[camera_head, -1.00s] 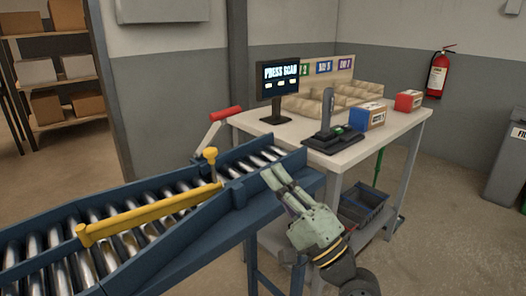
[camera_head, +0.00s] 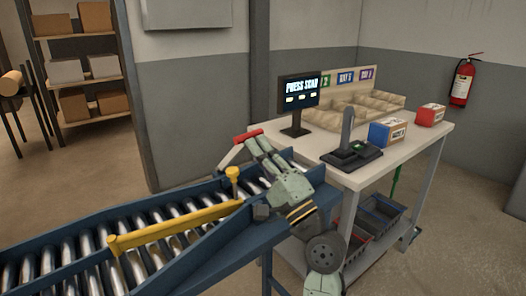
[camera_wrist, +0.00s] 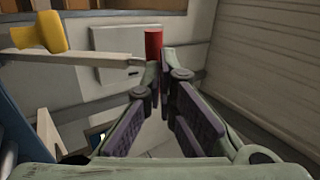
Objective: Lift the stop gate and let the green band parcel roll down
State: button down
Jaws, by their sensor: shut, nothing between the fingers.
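A yellow bar (camera_head: 175,229) lies across the roller conveyor, with a yellow knob (camera_head: 232,176) on a post at its far end. I cannot tell for sure which part is the stop gate. A pale lever with a red handle (camera_head: 247,136) stands at the conveyor's far side; the red handle (camera_wrist: 154,44) is just beyond my fingertips in the wrist view. No green band parcel is visible.
The blue-framed conveyor (camera_head: 75,217) slants past the white table (camera_head: 415,145). On the table stand a monitor (camera_head: 298,91), a black scanner stand (camera_head: 350,155), a blue box (camera_head: 388,132) and a red box (camera_head: 430,116). Crates (camera_head: 375,222) sit below.

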jog(key=shift+r, duration=0.1)
jog(key=p+x, duration=0.1)
jog(key=x, duration=0.1)
jog(key=r+p+x, duration=0.1)
jog(key=p+x, duration=0.1)
jog(key=x, duration=0.1)
jog(key=s+p+x, duration=0.1)
jog(key=x, duration=0.2)
jog(key=shift+w+d+r, duration=0.15)
jog(key=shift+r, duration=0.15)
jog(key=w+a+r+p, duration=0.1)
jog(key=w+a+r, duration=0.2)
jog(key=w+a, duration=0.2)
jog(key=shift+w+r, duration=0.2)
jog(key=shift+w, duration=0.85)
jog(key=shift+s+a, duration=0.1)
